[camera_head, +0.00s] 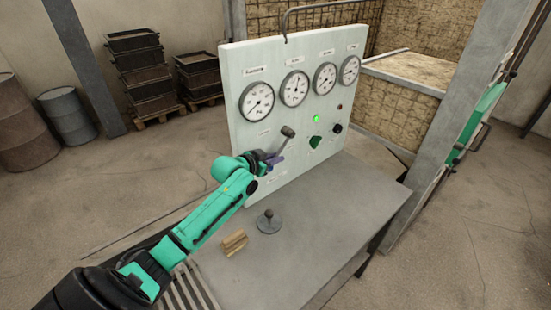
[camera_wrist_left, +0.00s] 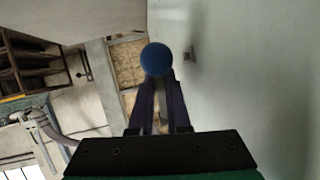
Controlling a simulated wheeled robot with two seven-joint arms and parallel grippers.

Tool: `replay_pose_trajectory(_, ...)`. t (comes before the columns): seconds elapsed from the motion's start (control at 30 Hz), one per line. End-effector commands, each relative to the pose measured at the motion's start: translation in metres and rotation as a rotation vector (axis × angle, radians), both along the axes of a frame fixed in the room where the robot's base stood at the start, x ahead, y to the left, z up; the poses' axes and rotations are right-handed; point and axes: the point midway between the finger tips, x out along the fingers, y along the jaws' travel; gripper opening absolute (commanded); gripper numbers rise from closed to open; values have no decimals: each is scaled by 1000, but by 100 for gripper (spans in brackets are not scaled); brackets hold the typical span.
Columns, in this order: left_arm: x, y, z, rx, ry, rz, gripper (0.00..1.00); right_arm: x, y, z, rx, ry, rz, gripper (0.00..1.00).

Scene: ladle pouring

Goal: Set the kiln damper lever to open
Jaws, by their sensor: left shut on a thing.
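A pale upright panel (camera_head: 240,135) stands on the grey table and carries a lever with a rounded knob (camera_head: 287,131). In the head view the knob looks grey; in the left wrist view a blue ball-shaped knob (camera_wrist_left: 157,59) sits just beyond my fingertips. My left gripper (camera_head: 274,160) is at the panel's front, shut on the lever below its knob. The fingers (camera_wrist_left: 160,103) lie on both sides of the shaft in the wrist view. The lever's base is hidden behind my gripper, and its position marks are not readable. My right gripper is not in view.
Several round gauges (camera_head: 294,88), a lit green lamp (camera_head: 316,118), a green knob (camera_head: 315,142) and a black knob (camera_head: 337,128) are on the panel. A round grey base with a knob (camera_head: 269,222) and a wooden block (camera_head: 234,242) stand on the table (camera_head: 340,230). The table's right part is clear.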

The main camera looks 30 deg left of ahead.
Motion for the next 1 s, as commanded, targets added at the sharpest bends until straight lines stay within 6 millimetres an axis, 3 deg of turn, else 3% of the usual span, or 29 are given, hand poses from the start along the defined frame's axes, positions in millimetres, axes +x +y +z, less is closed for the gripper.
replay_pose_trajectory(0.77,1,0,1,-1,-7,1,0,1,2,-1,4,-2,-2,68)
replay_pose_trajectory(0.87,3,0,-5,-9,-33,0,0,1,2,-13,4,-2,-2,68)
replay_pose_trajectory(1.0,10,-3,-20,-42,-133,0,0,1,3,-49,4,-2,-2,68)
